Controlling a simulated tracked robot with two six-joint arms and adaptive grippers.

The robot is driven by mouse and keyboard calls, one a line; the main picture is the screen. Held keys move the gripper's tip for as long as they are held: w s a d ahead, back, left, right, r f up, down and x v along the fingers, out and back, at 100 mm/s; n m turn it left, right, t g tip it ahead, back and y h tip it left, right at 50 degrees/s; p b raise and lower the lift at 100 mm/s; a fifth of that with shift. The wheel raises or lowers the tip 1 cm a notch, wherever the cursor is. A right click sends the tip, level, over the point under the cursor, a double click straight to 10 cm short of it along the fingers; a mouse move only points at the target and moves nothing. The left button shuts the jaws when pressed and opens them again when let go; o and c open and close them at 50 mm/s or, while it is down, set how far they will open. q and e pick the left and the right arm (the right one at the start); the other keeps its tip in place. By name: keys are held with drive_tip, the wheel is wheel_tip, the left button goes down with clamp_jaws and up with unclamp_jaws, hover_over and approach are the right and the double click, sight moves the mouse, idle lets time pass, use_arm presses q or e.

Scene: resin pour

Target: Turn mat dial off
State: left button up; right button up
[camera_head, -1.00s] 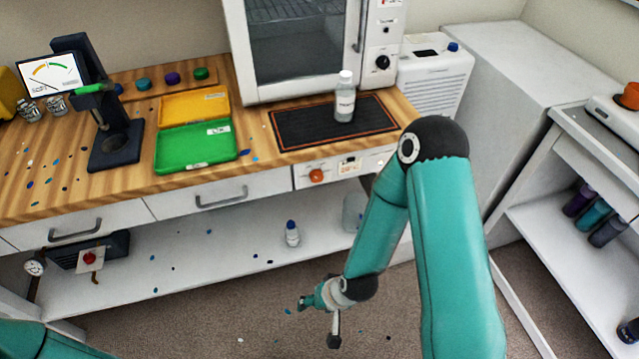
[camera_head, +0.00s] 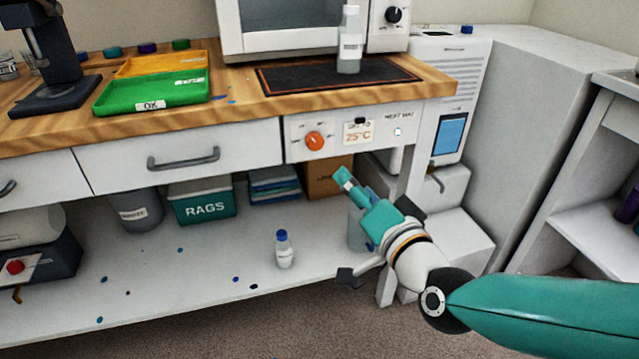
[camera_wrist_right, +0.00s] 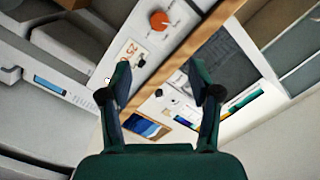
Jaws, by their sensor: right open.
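The mat dial (camera_head: 314,140) is an orange knob on the white heat mat panel (camera_head: 361,128) at the bench's front edge. It also shows in the right wrist view (camera_wrist_right: 160,21), near the top, beyond the fingertips. The black heat mat (camera_head: 290,82) lies on the bench above it, with a clear bottle (camera_head: 349,45) standing on it. My right gripper (camera_head: 345,178) is below and a little right of the dial, apart from it. In the right wrist view its two fingers (camera_wrist_right: 164,80) are spread with nothing between them. My left gripper is out of view.
A drawer handle (camera_head: 184,159) sticks out left of the panel. The lower shelf (camera_head: 180,285) holds a green RAGS box (camera_head: 203,202), a cardboard box (camera_head: 327,178) and a small blue-capped bottle (camera_head: 284,250). A white appliance (camera_head: 446,90) stands right of the bench.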

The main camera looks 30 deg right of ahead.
drive_tip(key=f+b, duration=0.1)
drive_tip(key=p, duration=0.7)
approach(317, 145)
use_arm(q)
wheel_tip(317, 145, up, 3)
drive_tip(key=shift+b, duration=0.7)
use_arm(e)
drive_tip(key=w, duration=0.9)
drive_tip(key=shift+d+f, duration=0.1)
drive_tip(key=shift+d, duration=0.25)
drive_tip(key=shift+s, duration=0.1)
drive_tip(key=shift+c, duration=0.2)
drive_tip(key=c, duration=1.1)
